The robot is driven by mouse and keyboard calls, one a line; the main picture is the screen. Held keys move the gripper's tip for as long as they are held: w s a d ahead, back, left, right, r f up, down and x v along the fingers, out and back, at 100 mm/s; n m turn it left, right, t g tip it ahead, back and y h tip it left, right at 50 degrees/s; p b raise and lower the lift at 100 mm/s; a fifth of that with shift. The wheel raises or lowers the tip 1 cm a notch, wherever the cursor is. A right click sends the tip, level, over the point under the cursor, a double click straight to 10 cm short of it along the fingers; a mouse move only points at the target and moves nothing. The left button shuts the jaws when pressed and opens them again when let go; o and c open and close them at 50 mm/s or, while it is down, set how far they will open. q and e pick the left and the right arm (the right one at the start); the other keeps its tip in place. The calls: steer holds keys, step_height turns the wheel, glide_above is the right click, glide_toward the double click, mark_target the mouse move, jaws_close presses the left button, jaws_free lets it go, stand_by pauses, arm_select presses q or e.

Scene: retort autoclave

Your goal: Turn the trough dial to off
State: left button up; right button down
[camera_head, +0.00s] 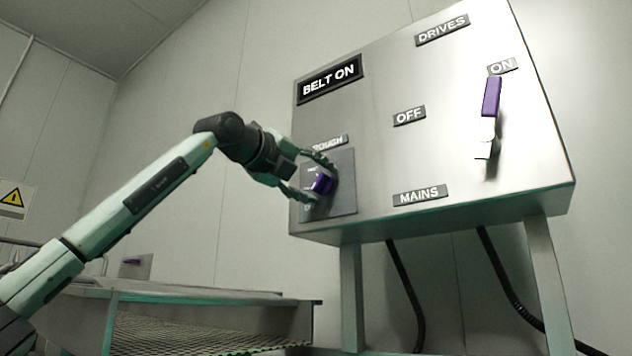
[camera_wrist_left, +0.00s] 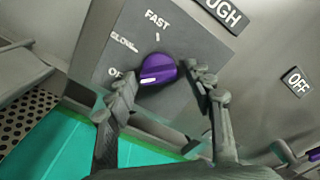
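The trough dial is a purple knob (camera_head: 322,183) on a grey plate at the lower left of the steel panel. In the left wrist view the dial (camera_wrist_left: 160,67) has a white mark at its lower left end, roughly toward the OFF label, which a finger partly covers. SLOW and FAST are printed above. My left gripper (camera_wrist_left: 160,76) is open, with one finger on each side of the dial. Small gaps seem to show between fingers and knob; I cannot tell whether either touches. My right gripper is not in view.
The steel panel (camera_head: 375,150) carries a BELT ON sign (camera_head: 329,80) and a purple-handled lever (camera_head: 491,98) beside an ON label. A steel trough with a mesh bed (camera_head: 190,335) stands below left. Black cables (camera_head: 405,290) hang under the panel.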

arm_select(q)
steer(key=v, duration=1.2)
stand_by(0.3)
steer(key=shift+f, duration=0.1)
